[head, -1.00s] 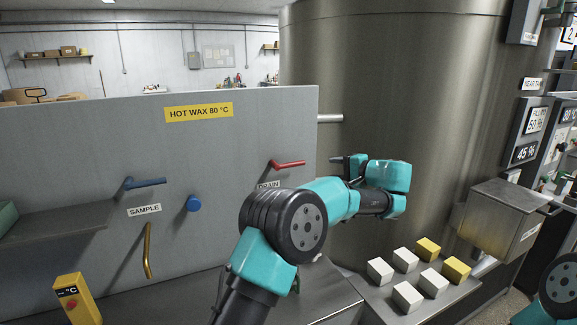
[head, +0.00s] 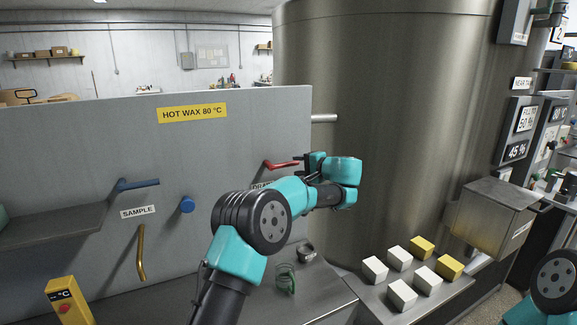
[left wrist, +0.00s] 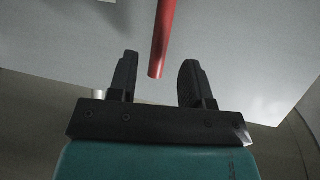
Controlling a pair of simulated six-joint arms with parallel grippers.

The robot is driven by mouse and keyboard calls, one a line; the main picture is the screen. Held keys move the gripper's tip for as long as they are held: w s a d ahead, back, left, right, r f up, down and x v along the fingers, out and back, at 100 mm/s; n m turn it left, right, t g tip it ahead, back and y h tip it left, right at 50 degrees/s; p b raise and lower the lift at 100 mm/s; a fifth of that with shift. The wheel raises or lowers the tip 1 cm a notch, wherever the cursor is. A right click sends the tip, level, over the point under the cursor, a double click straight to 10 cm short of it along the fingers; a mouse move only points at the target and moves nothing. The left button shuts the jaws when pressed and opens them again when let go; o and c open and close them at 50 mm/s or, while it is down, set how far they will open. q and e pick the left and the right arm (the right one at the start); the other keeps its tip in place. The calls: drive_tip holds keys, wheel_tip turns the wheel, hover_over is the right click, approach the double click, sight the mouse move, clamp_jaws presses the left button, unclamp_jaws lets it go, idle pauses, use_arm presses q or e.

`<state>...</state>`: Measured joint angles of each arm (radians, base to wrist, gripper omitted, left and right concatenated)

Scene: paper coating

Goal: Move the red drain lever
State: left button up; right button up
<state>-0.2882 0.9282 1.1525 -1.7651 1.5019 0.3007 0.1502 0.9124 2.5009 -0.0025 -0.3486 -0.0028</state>
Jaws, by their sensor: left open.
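The red drain lever (head: 281,165) sticks out from the grey panel, above the partly hidden DRAIN label (head: 262,186). My left gripper (head: 304,163) is at the right, free end of the lever in the head view. In the left wrist view the lever (left wrist: 162,40) comes in from the top, and its tip lies between the two spread fingers of my left gripper (left wrist: 157,80). The fingers are open, with gaps on both sides of the lever. Only a teal part of my right arm (head: 556,285) shows at the lower right; its gripper is out of view.
A blue sample lever (head: 138,184), a blue knob (head: 187,204) and a brass spout (head: 141,254) are on the panel to the left. A large steel tank (head: 400,110) stands behind my left gripper. White and yellow blocks (head: 398,258) sit at the lower right.

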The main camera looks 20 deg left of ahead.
sight(290, 164)
use_arm(q)
drive_tip(key=shift+x, duration=2.65)
drive_tip(key=shift+c, duration=0.3)
clamp_jaws()
